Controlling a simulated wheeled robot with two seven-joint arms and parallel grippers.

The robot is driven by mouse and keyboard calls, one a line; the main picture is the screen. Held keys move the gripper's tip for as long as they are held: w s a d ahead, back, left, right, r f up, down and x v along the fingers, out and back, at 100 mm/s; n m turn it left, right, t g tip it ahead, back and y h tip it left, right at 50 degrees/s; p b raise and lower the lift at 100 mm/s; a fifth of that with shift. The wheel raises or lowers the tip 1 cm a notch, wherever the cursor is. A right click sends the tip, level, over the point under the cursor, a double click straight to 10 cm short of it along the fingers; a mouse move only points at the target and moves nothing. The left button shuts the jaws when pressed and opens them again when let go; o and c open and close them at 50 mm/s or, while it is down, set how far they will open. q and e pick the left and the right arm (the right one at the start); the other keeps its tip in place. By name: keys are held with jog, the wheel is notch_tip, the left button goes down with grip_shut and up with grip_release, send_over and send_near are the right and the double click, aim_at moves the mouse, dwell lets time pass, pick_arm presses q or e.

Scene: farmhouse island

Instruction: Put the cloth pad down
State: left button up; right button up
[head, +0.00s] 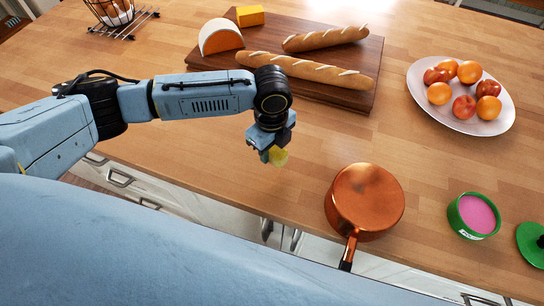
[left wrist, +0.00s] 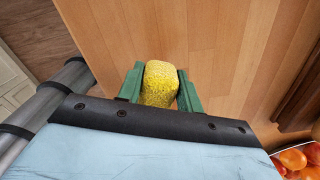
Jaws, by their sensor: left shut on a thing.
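My left gripper (head: 272,153) is shut on a yellow cloth pad (head: 280,156) and holds it over the wooden island top (head: 190,150), near its front edge. In the left wrist view, the pad (left wrist: 160,84) sits between the two green fingers of the gripper (left wrist: 160,90), with bare wood around it. I cannot tell whether the pad touches the wood. My right gripper is in neither view.
A copper pot (head: 365,200) stands right of the gripper, its handle toward the front edge. A cutting board (head: 365,94) with two baguettes and cheese lies behind. A fruit platter (head: 422,110) and a green tin (head: 458,226) are to the right. Bare wood surrounds the gripper.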

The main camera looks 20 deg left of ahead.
aim_at(272, 158)
pick_arm(q)
jog(key=shift+f, duration=2.1)
jog(key=shift+f, duration=0.2)
jog(key=o, duration=0.9)
notch_tip(272, 158, up, 12)
jog(key=shift+r, duration=0.25)
